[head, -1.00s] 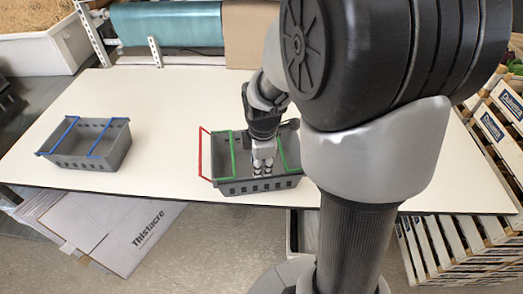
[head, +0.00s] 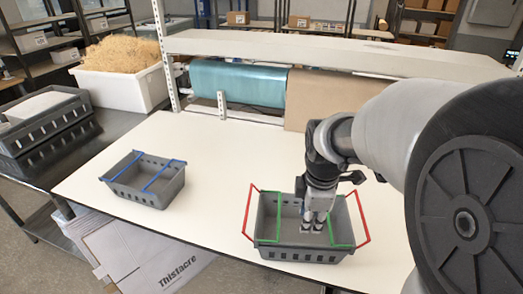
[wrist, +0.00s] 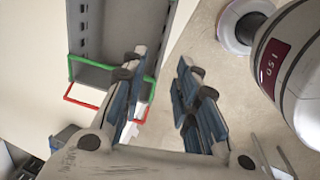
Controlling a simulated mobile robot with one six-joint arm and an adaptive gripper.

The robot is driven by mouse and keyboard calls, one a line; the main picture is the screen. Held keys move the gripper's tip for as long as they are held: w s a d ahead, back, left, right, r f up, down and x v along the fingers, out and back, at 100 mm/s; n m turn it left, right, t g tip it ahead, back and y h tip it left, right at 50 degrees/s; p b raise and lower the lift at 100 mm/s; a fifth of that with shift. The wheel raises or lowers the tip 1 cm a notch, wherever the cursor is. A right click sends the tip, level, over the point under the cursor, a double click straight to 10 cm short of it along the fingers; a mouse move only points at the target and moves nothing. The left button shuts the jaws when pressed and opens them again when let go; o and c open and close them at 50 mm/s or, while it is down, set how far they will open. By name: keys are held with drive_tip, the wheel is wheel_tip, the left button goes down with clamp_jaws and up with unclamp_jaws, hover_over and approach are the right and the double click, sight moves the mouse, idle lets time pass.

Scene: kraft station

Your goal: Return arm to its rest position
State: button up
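My gripper (head: 313,222) points down in front of or over a grey basket (head: 303,254) with green and red handles, at the table's front edge. I cannot tell from the head view whether the fingertips are inside it. In the wrist view, the two fingers (wrist: 163,90) stand apart with nothing between them. The grey basket (wrist: 100,50) shows beyond the left finger there, with its green and red handles.
A second grey basket (head: 147,185) with blue handles stands on the left of the white table (head: 222,180). A teal roll (head: 238,83) and a brown paper roll (head: 312,100) are at the back. A flattened carton (head: 165,268) lies below. The table's middle is clear.

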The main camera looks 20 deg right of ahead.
drive_tip(key=s+a+m+t+b, duration=0.2)
drive_tip(key=s+a+m+b, duration=0.4)
drive_tip(key=s+a+m, duration=0.4)
drive_tip(key=s+m, duration=0.3)
drive_tip(key=s, duration=0.2)
drive_tip(key=shift+s+r+m+t+y+b, duration=0.15)
drive_tip(key=shift+s+m+t+y+b, duration=0.1)
drive_tip(key=shift+m+t+y+b, duration=0.15)
